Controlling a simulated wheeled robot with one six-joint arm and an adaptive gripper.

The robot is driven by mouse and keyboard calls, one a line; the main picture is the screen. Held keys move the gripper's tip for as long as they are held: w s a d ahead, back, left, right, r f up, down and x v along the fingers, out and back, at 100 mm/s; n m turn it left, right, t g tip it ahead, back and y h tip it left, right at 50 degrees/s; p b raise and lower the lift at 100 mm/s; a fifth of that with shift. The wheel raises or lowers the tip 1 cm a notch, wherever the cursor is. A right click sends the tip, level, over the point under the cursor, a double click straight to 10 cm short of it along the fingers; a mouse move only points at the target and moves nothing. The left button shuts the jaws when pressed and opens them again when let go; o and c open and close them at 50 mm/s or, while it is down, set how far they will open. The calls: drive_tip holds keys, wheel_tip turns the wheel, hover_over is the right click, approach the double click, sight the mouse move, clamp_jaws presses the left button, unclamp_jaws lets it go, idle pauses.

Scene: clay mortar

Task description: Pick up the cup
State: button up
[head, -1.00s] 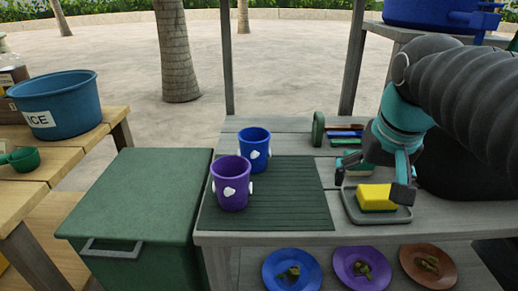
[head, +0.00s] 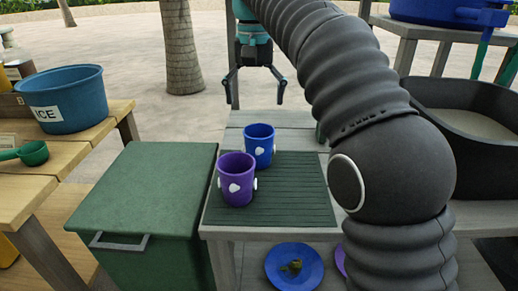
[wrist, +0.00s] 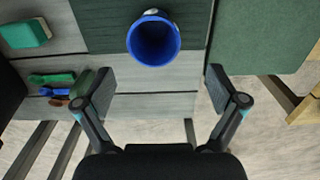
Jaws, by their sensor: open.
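Two cups stand upright on the dark green ribbed mat (head: 295,195). The purple cup (head: 236,182) is nearer, and the blue cup (head: 259,147) is just behind it to the right. My gripper (head: 254,90) is open and empty, raised above and beyond the blue cup, fingers pointing down. In the wrist view the blue cup (wrist: 153,40) shows its open, empty-looking mouth, ahead of the gap between the fingers and apart from them. The purple cup does not show in the wrist view.
A green lidded chest (head: 145,195) adjoins the table on the left. A blue ICE tub (head: 62,98) stands on a wooden table. A blue plate (head: 281,270) lies on a lower shelf. In the wrist view, a green-topped block (wrist: 25,33) and small coloured items (wrist: 52,78) lie on the table.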

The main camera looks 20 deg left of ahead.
sight(259, 149)
wheel_tip(259, 149, down, 8)
drive_tip(key=shift+d+r+b, duration=0.1)
drive_tip(key=shift+r+b, duration=0.05)
drive_tip(key=shift+b, duration=1.1)
drive_tip(key=shift+d+f+b, duration=0.2)
drive_tip(key=shift+f+b, duration=0.2)
drive_tip(key=shift+f, duration=0.95)
drive_tip(key=shift+d+f+b, duration=0.15)
drive_tip(key=shift+f+b, duration=0.25)
drive_tip(key=shift+f, duration=0.9)
drive_tip(key=c, duration=1)
drive_tip(key=shift+c, duration=0.2)
